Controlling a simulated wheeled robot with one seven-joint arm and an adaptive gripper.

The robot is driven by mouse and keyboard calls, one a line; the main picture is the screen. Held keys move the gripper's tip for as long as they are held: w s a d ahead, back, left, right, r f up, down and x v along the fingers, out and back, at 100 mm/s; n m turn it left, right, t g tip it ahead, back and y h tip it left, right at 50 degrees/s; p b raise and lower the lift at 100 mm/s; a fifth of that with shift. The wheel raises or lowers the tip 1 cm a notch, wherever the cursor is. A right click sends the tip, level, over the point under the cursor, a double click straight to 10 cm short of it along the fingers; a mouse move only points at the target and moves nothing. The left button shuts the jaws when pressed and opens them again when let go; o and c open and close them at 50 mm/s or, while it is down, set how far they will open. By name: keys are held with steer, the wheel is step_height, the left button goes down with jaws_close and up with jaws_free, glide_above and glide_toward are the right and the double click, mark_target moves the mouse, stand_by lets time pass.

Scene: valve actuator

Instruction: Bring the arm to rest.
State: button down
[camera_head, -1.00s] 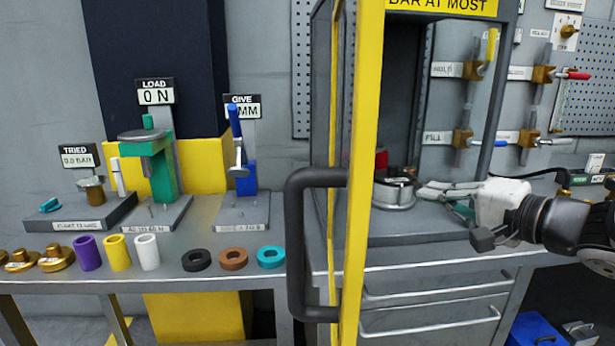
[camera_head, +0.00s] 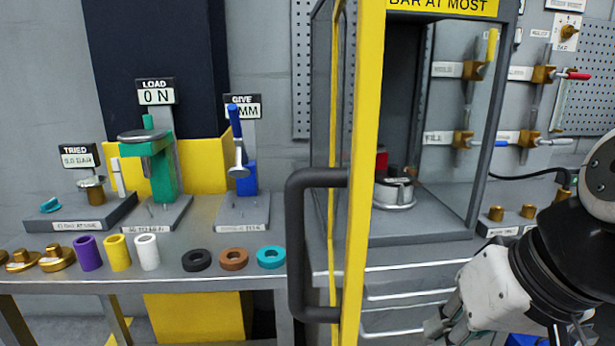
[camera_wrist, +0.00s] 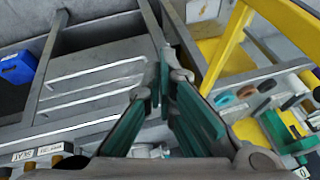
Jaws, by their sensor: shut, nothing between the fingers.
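My arm shows at the lower right of the head view, bent downward. My gripper (camera_head: 441,328) hangs low in front of the drawers, to the right of the yellow-edged cabinet door, partly cut by the frame's bottom edge. In the wrist view my gripper (camera_wrist: 164,82) has its green-padded fingers together at the tips, with nothing between them. The fingers appear apart from the bench and the drawers.
The open cabinet door (camera_head: 362,170) with its black handle (camera_head: 298,245) stands left of my arm. A silver round fixture (camera_head: 394,194) sits inside the cabinet. Sleeves and rings, including a teal ring (camera_head: 271,257), line the left bench. A blue box (camera_wrist: 18,68) lies low.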

steer(key=s+d+f+g+h, duration=0.3)
steer(key=s+d+g, duration=0.1)
steer(key=s, duration=0.8)
step_height(320, 180, up, 19)
steer(key=t+p, duration=0.3)
steer(key=p, duration=1.4)
steer(key=shift+w+n+t, duration=0.3)
steer(key=shift+w+t, duration=0.05)
steer(key=shift+t, duration=0.05)
